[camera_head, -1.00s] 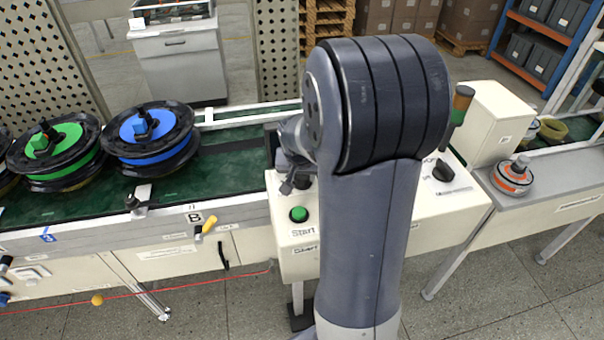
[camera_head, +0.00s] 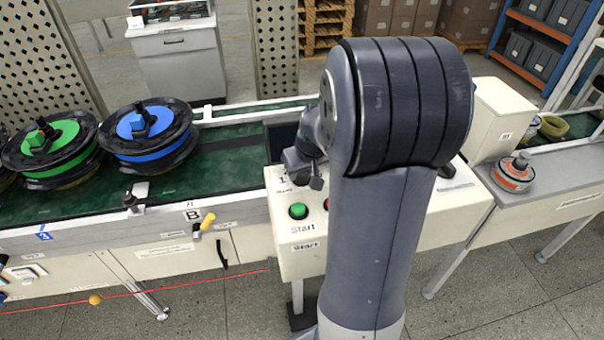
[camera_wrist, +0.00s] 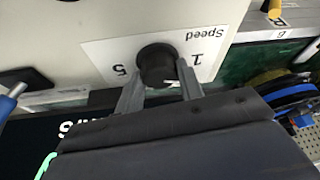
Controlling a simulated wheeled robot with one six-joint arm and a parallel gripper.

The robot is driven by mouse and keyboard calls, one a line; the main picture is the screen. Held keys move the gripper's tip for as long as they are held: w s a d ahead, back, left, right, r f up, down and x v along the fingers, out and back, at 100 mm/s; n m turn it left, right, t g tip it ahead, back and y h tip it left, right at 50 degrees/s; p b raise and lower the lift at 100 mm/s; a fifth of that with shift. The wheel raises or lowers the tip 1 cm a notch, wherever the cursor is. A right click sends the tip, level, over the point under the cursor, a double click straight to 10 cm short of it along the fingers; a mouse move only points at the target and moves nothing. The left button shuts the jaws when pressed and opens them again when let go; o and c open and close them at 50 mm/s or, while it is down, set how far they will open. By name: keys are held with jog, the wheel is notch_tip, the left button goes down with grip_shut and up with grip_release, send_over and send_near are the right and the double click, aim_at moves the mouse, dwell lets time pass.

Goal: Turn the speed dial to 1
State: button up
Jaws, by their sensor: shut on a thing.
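The speed dial (camera_wrist: 157,66) is a dark round knob on a white label in the wrist view. The label reads "Speed", with "1" right of the knob and "5" left of it, upside down in this view. My gripper (camera_wrist: 160,86) has one finger on each side of the dial and is shut on it. I cannot make out a pointer mark on the knob. In the head view my gripper (camera_head: 306,172) is at the control box's upper left, and my arm hides much of the panel.
The green start button (camera_head: 298,211) sits just in front of my gripper on the control box (camera_head: 290,260). A black knob (camera_head: 446,170) is partly covered by my arm. Blue (camera_head: 150,135) and green (camera_head: 50,148) wheel hubs stand on the conveyor at left.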

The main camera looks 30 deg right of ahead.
jog(key=shift+n+y+b, duration=0.5)
jog(key=shift+n+b, duration=0.45)
jog(key=shift+n, duration=0.15)
jog(key=o, duration=1)
jog(key=v, duration=1)
jog(key=shift+s+d+r, duration=0.1)
jog(key=shift+r, duration=0.3)
jog(key=shift+f, duration=0.1)
